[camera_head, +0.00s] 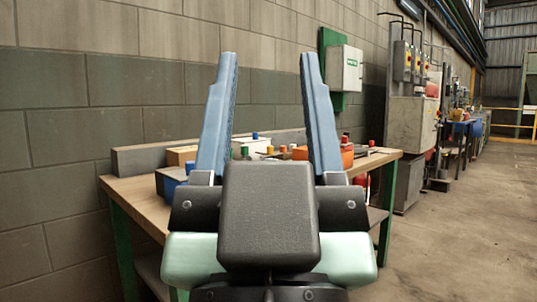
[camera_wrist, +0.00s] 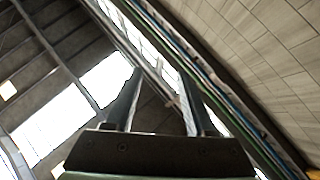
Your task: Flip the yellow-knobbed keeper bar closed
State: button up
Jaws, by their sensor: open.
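My gripper (camera_head: 268,58) is open and empty, its two blue fingers pointing up in front of the workbench. In the wrist view my gripper (camera_wrist: 157,72) also shows spread fingers with nothing between them. A small yellow-orange knob (camera_head: 270,150) shows between the fingers, among other coloured knobs on the bench. I cannot make out the keeper bar itself or its position; my wrist and fingers cover much of that area. The wrist view shows only roof, windows and wall, no task object.
The wooden workbench (camera_head: 140,204) has green legs and stands against a block wall. A white wall box (camera_head: 346,69) hangs behind. Floor at right is clear.

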jog(key=shift+r, duration=0.25)
jog(key=c, duration=0.5)
notch_tip(320, 180, up, 3)
jog(key=p, duration=0.3)
jog(key=shift+f, duration=0.2)
grip_shut()
notch_tip(320, 180, up, 48)
jog(key=p, duration=4.8)
jog(key=shift+r+p, duration=0.25)
jog(key=shift+p, duration=0.05)
